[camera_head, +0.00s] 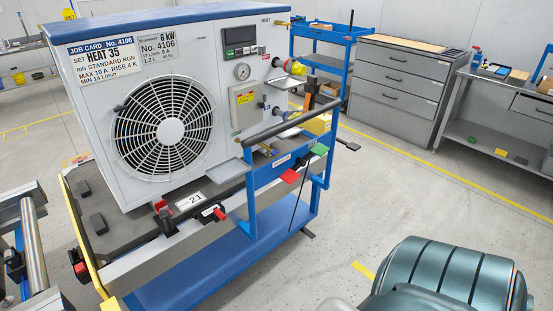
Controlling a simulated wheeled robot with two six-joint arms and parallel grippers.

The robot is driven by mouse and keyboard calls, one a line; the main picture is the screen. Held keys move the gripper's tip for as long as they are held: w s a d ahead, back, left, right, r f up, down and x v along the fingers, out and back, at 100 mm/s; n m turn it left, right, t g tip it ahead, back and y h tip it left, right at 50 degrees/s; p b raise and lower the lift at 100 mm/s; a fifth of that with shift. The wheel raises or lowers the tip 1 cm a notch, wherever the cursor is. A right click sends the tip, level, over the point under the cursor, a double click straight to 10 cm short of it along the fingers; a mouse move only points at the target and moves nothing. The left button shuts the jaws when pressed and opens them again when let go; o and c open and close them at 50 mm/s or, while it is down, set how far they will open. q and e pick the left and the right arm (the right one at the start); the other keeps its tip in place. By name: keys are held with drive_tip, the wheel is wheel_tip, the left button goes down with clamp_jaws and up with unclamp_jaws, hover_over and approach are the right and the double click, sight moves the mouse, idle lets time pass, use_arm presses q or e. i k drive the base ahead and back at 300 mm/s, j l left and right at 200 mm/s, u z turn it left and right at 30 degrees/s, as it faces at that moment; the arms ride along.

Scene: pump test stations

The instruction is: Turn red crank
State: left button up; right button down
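No part is plainly a red crank. A small red handle (220,214) sits at the front edge of the cart (195,270), below the white pump unit (210,40). A red-rimmed yellow fitting (295,67) sticks out from the unit's right side. I cannot tell whether any of these is the crank. Neither gripper is in view.
A metal bar (34,245) stands close at the lower left. A grey drawer cabinet (400,85) is behind. The floor right of the cart is open.

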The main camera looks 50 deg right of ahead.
sight(219, 215)
drive_tip(key=z, duration=1.05)
